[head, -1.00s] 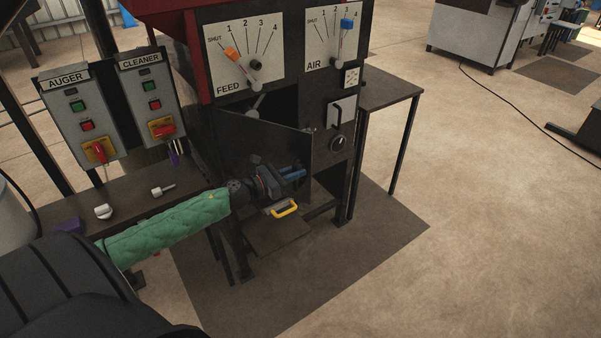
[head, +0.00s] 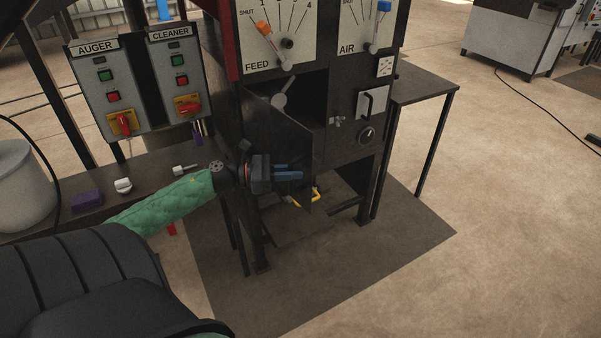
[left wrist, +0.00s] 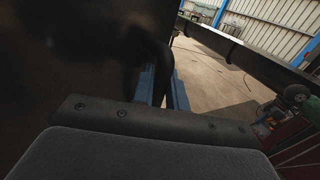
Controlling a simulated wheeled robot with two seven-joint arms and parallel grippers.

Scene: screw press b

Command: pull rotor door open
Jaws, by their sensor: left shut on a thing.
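The rotor door (head: 280,132) is a dark metal panel on the front of the machine. It stands ajar, swung out toward me, with the dark opening (head: 311,98) showing above and behind it. My left gripper (head: 291,171) lies against the door's outer face with its blue fingers pointing right. In the left wrist view the blue fingers (left wrist: 161,88) are shut around a dark curved handle (left wrist: 158,52) beside the door's dark face (left wrist: 75,50). The handle is hidden in the head view. My right gripper is not in view.
A yellow handle (head: 317,195) shows low behind the door's lower edge. Auger (head: 117,90) and cleaner (head: 180,78) switch boxes stand left above a bench (head: 150,168). A side table (head: 425,84) stands at the right. The floor at the right is open.

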